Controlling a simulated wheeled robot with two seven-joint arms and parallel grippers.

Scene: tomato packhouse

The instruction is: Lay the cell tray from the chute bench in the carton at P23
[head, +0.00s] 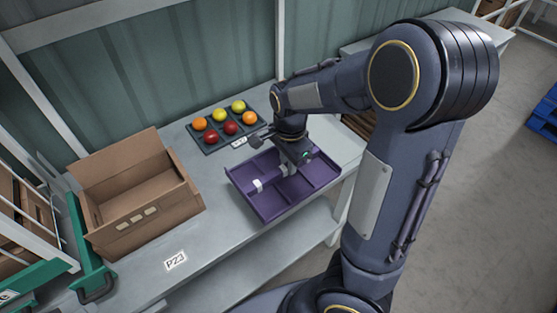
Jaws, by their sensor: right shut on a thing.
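The purple cell tray (263,205) is in the middle of the head view, over the right part of the grey bench top. My right gripper (288,169) comes down over it and is shut on it near its middle divider. The tray looks empty and roughly level; I cannot tell whether it touches the bench. The open brown carton (148,227) stands on the bench to the left, its flaps up and its visible inside empty. A white label reading P23 (176,260) lies on the bench in front of the carton. My left gripper is out of view.
A dark tray (209,144) of red, orange and yellow tomatoes sits behind the purple tray. Bare bench top (213,222) lies between carton and purple tray. A green frame (91,262) stands left of the carton. A corrugated wall (150,80) closes the back.

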